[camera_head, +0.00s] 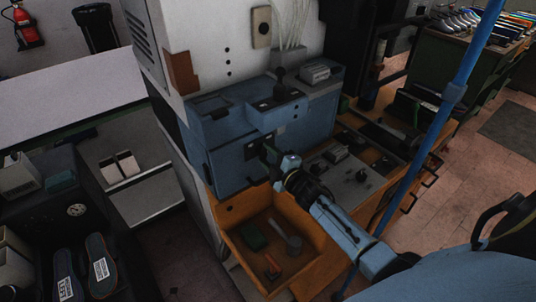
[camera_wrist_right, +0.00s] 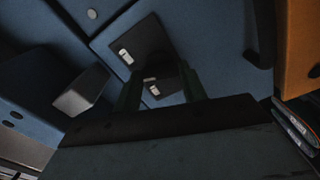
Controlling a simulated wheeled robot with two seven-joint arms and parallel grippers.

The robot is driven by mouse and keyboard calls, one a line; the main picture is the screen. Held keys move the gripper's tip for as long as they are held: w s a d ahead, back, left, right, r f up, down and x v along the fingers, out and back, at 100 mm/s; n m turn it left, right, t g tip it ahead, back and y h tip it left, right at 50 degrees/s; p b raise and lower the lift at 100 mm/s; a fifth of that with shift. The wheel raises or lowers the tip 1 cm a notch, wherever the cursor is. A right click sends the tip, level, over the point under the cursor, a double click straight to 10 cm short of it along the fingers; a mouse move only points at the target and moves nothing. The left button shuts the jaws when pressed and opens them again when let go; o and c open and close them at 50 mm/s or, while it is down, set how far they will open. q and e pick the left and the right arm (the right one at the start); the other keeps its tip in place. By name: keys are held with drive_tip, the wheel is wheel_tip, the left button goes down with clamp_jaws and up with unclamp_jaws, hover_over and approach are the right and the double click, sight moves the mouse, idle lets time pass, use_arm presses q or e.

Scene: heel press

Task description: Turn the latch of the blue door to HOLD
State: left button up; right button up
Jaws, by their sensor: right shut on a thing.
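The blue door (camera_head: 228,167) is on the front of the blue press housing, above an open wooden drawer. A black latch plate (camera_head: 251,148) sits on the door, partly hidden by my right gripper (camera_head: 270,154). In the right wrist view the plate (camera_wrist_right: 146,42) carries small white labels, too small to read. My right gripper, also in the right wrist view (camera_wrist_right: 160,88), is shut on the dark latch (camera_wrist_right: 158,78) at the plate. The latch is mostly hidden between the fingers, and I cannot tell which label it points to. My left gripper is not in view.
The open wooden drawer (camera_head: 225,238) below the door holds a green block (camera_head: 252,235) and other small items. A grey control panel (camera_head: 345,178) lies right of the door. A blue pole (camera_head: 425,140) stands near my right forearm.

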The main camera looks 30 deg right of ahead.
drive_tip(key=m+p, duration=0.1)
drive_tip(key=m, duration=0.3)
drive_tip(key=shift+m, duration=0.7)
drive_tip(key=o, duration=1)
drive_tip(key=s, duration=0.9)
drive_tip(key=s+d, duration=0.1)
drive_tip(key=s, duration=0.3)
drive_tip(key=shift+s+d+b, duration=0.1)
drive_tip(key=shift+s+b, duration=0.1)
drive_tip(key=shift+b, duration=0.1)
